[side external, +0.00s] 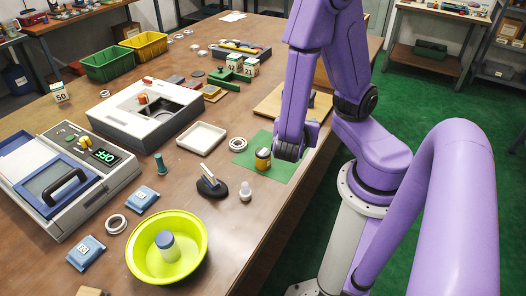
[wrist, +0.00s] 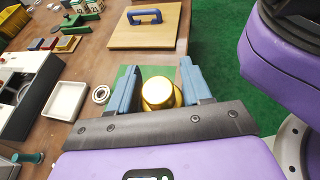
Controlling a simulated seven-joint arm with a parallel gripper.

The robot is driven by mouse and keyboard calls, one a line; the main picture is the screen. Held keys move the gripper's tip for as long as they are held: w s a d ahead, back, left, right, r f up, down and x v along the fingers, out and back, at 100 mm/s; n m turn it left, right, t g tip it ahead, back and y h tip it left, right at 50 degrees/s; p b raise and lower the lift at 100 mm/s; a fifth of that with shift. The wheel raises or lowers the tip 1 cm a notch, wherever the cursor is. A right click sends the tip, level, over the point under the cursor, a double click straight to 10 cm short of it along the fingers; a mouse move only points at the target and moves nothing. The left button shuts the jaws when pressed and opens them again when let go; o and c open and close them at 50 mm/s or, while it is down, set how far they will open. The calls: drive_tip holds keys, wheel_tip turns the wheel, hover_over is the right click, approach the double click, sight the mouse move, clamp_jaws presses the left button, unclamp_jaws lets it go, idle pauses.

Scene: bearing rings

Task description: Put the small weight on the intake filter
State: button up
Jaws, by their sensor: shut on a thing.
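My gripper (wrist: 160,84) has its two blue-grey fingers on either side of a gold-coloured, rounded weight (wrist: 160,94) in the wrist view and is shut on it. The lower part of the weight is hidden in the wrist view. I cannot tell for sure which thing is the intake filter.
A bearing ring (side external: 238,144) and a white tray (side external: 202,138) lie left of the mat. A wooden board (wrist: 150,32) with a blue handle lies beyond it. A small white bottle (side external: 245,191), a black stand (side external: 213,187) and a yellow bowl (side external: 138,262) are nearer the camera.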

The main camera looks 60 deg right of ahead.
drive_tip(key=shift+s+d, duration=0.1)
drive_tip(key=shift+s, duration=0.25)
drive_tip(key=w+d+f, duration=0.3)
drive_tip(key=w+f, duration=0.1)
drive_tip(key=w, duration=0.4)
hover_over(264, 148)
drive_tip(key=f, duration=0.5)
drive_tip(key=shift+s+f, duration=0.15)
drive_tip(key=shift+s, duration=0.1)
drive_tip(key=shift+w+f, duration=0.2)
drive_tip(key=shift+f, duration=1.55)
drive_tip(key=o, duration=1.4)
drive_tip(key=shift+f, duration=0.15)
